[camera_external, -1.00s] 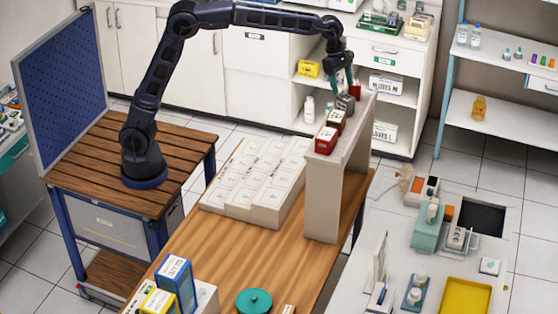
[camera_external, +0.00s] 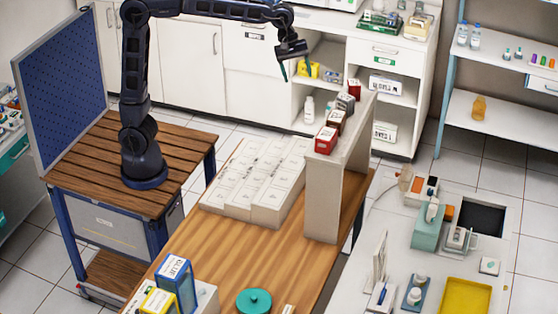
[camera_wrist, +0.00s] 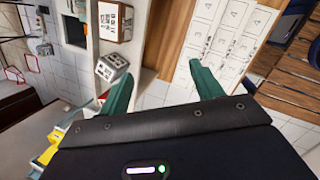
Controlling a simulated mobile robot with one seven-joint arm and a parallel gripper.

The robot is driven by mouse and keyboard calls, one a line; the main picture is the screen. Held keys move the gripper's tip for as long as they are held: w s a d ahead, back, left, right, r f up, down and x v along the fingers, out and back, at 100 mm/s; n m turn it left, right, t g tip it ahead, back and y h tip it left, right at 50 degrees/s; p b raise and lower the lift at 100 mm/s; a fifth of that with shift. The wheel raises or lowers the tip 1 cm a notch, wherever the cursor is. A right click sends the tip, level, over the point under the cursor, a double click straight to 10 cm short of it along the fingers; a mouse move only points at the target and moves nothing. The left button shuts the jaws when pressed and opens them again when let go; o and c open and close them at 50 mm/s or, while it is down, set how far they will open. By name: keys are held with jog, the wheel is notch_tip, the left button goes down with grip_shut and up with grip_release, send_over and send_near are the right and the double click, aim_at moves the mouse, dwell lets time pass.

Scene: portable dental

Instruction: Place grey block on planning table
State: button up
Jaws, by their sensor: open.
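The grey block (camera_external: 345,103) stands at the far end of a row of blocks on top of the pale raised ledge (camera_external: 345,140). In the wrist view, a grey block with white, printed faces (camera_wrist: 112,66) lies left of my fingers. My gripper (camera_external: 296,69) is open and empty, up and to the left of the grey block in the external view; its two green fingers also show in the wrist view (camera_wrist: 162,80). The wooden planning table (camera_external: 215,240) is below, with white labelled boxes (camera_external: 255,180) on it.
A brown block (camera_external: 335,119) and a red block (camera_external: 324,141) stand on the ledge in front of the grey one. The table also holds a teal round lid (camera_external: 253,301) and blue and yellow boxes (camera_external: 175,282). Bare wood lies between them and the white boxes.

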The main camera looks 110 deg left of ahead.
jog(key=s+d+f+m, duration=0.2)
jog(key=s+d+m, duration=0.35)
jog(key=s, duration=0.45)
jog(key=s+d+f+m, duration=0.2)
jog(key=s+d+m, duration=0.4)
jog(key=s, duration=0.4)
jog(key=s+d+f+m, duration=0.1)
jog(key=s+f+m, duration=0.4)
jog(key=s, duration=0.3)
jog(key=s+d+f+m+t+y, duration=0.1)
jog(key=s+d+f+m, duration=0.1)
jog(key=s+f+m, duration=0.2)
jog(key=s+m, duration=0.2)
jog(key=s, duration=0.1)
jog(key=shift+s+f, duration=0.35)
jog(key=shift+f, duration=0.05)
